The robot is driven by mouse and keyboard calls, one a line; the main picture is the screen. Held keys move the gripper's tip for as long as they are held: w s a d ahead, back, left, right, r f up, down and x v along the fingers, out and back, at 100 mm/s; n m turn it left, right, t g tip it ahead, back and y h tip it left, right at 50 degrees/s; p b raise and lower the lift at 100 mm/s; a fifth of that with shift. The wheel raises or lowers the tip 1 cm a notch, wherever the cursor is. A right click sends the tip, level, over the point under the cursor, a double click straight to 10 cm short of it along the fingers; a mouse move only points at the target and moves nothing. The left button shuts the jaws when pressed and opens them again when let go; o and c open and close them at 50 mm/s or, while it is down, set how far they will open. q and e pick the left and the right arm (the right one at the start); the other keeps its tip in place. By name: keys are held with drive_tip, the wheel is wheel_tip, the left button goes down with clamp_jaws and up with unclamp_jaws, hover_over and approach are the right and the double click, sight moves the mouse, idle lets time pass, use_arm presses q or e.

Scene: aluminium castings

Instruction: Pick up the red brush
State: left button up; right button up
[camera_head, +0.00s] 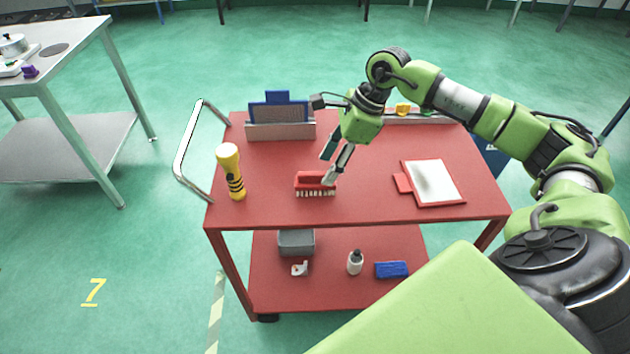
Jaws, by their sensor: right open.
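The red brush (312,180) lies on the top of the red cart (270,212), near its front middle. It has a red back and pale bristles along its front side. My right gripper (331,167) reaches down from the upper right with its fingers apart. One fingertip is at the right end of the brush and overlaps it in the picture; I cannot tell whether it touches. The other finger is a little behind the brush. My left gripper does not show.
A red-framed board (432,182) lies to the right. A bin with blue items (280,131) is at the back. The lower shelf holds a grey box (296,242), a bottle (355,262) and a blue block (391,270).

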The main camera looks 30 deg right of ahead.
sight(320, 173)
drive_tip(key=shift+x, duration=0.8)
drive_tip(key=x, duration=0.1)
drive_tip(key=p+x, duration=0.1)
drive_tip(key=x, duration=0.2)
drive_tip(key=shift+w+a+r+p, duration=0.1)
drive_tip(key=shift+w+a+p, duration=0.15)
drive_tip(key=shift+w+p, duration=0.1)
drive_tip(key=shift+w+a+f, duration=0.15)
drive_tip(key=shift+f, duration=0.45)
drive_tip(key=c, duration=1.2)
